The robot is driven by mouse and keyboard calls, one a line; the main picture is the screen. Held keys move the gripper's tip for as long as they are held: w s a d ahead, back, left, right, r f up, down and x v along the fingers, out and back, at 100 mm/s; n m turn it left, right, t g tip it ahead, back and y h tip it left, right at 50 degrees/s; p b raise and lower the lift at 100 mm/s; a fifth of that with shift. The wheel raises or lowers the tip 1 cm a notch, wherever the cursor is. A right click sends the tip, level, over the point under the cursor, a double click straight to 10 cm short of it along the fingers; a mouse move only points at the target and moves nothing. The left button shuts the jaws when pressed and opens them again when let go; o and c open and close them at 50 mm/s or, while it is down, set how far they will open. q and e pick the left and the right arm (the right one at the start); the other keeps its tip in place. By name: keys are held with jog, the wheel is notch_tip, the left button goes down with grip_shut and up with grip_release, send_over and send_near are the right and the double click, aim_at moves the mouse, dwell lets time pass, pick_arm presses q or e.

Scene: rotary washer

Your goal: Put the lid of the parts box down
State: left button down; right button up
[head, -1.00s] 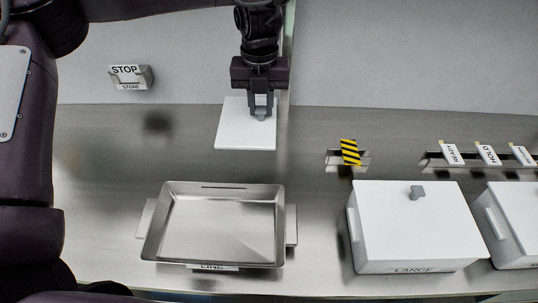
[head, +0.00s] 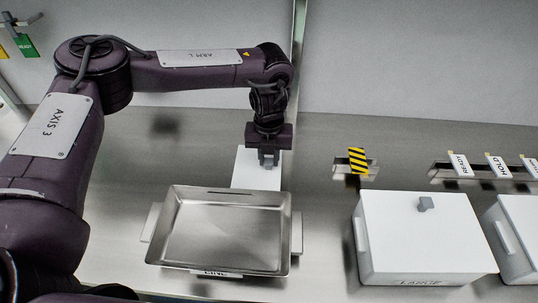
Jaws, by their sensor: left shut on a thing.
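My left gripper (head: 268,160) is shut on the small grey knob of a flat white lid (head: 245,168). The lid is behind an open steel tray (head: 225,238), whose back rim hides the lid's near edge. I cannot tell whether the lid touches the bench. The tray is empty, has white side grips and a label, partly hidden, that seems to read LINE. To its right stands a closed white box (head: 415,250) marked LARGE, with a grey knob on top. My right gripper is not in view.
A second white box (head: 520,240) is cut off at the right edge. A yellow-black striped tag (head: 357,160) stands behind the LARGE box, with READY (head: 459,164) and HOLD (head: 497,165) cards on a rail. Bare bench (head: 325,225) lies between tray and LARGE box.

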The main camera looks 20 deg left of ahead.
pick_arm(q)
jog(key=shift+f, duration=0.1)
jog(key=c, duration=1.2)
grip_release()
